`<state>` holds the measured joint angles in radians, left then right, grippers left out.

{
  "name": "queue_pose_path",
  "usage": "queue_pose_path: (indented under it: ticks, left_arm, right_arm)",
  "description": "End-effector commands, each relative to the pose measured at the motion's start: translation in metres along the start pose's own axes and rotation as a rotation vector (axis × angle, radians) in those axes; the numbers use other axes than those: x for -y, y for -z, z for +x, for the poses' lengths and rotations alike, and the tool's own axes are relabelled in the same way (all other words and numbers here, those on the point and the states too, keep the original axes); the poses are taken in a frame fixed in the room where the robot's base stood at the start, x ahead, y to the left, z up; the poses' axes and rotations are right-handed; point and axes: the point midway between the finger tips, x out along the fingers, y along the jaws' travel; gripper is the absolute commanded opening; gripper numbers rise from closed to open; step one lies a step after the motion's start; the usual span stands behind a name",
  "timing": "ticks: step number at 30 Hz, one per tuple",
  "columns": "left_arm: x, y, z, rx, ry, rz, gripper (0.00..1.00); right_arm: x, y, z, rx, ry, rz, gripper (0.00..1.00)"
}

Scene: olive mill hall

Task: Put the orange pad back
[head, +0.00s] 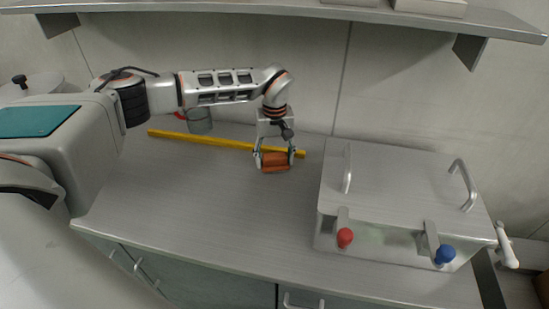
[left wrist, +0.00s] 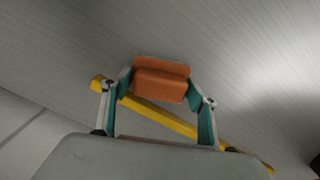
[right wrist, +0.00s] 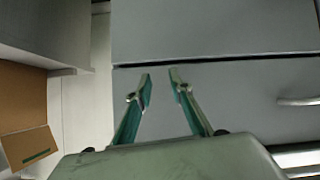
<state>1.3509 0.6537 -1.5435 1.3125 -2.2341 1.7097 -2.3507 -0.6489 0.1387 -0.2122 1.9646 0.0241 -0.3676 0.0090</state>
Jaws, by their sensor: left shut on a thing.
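An orange pad (head: 275,162) is between the fingers of my left gripper (head: 274,156), over the back part of the steel counter. In the left wrist view the pad (left wrist: 160,80) sits between both fingertips of my left gripper (left wrist: 160,88), which is shut on it. I cannot tell whether the pad touches the counter. My right gripper (right wrist: 160,80) shows only in its own wrist view. Its fingers are apart with nothing between them, in front of grey cabinet fronts.
A yellow bar (head: 205,138) lies along the back of the counter (head: 200,200), behind the pad. A glass jar (head: 199,121) stands behind it. A steel box (head: 400,190) with red (head: 345,237) and blue (head: 445,254) knobs fills the right. The front middle is clear. A shelf (head: 290,10) hangs above.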

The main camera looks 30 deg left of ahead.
Motion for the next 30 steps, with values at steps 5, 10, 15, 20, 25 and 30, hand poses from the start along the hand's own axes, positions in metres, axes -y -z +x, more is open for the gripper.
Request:
queue_pose_path:
  ticks: [5,10,15,20,25,30]
  left_arm:
    - [0.0,0.0,0.003,0.0,0.001,0.0,0.38]
    - [0.0,0.0,0.003,0.0,0.001,0.0,0.75]
    - [0.0,0.0,0.003,0.0,0.0,0.0,0.75]
    - [0.0,0.0,-0.001,0.0,0.0,-0.001,0.75]
    - [0.0,0.002,-0.024,-0.003,-0.002,-0.001,0.75]
    - [0.0,0.001,-0.052,-0.003,-0.001,0.0,0.75]
  right_arm:
    - [0.0,0.0,0.0,0.0,0.0,-0.001,0.21]
    - [0.0,-0.001,0.0,0.001,0.0,-0.001,0.21]
    - [0.0,-0.002,0.0,0.003,0.001,-0.001,0.21]
    - [0.0,-0.003,0.001,0.005,0.001,-0.001,0.21]
    - [0.001,-0.004,0.002,0.005,0.001,-0.001,0.21]
    - [0.001,-0.006,0.002,0.004,0.001,-0.001,0.21]
